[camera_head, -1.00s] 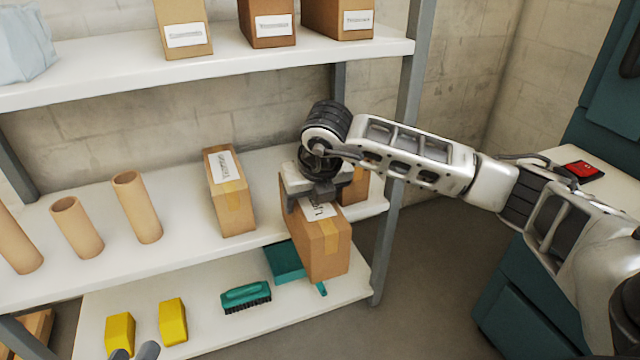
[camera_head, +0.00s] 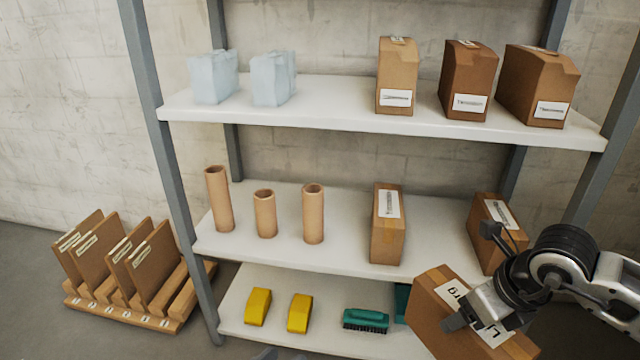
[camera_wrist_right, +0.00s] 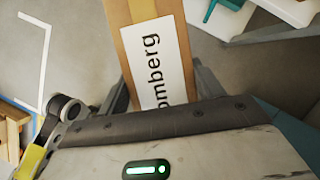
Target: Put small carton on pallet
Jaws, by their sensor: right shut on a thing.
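My right gripper (camera_head: 472,290) is shut on a brown carton (camera_head: 428,308) with a white label and holds it tilted in front of the shelf's lower right. In the right wrist view the carton (camera_wrist_right: 128,40) sits between the two fingers, its label partly reading "omberg". Its lower end is cut off in the head view. I cannot make out a pallet for certain. A slatted wooden piece (camera_wrist_right: 12,130) shows at the left edge of the right wrist view, mostly cut off. My left gripper does not show.
The shelf unit (camera_head: 330,115) holds cartons, cardboard tubes (camera_head: 265,214), pale blue packs (camera_head: 213,77), yellow blocks (camera_head: 258,306) and a green brush (camera_head: 366,320). A wooden rack (camera_head: 125,312) with upright boards stands on the floor at left. A white floor marking (camera_wrist_right: 44,60) shows in the right wrist view.

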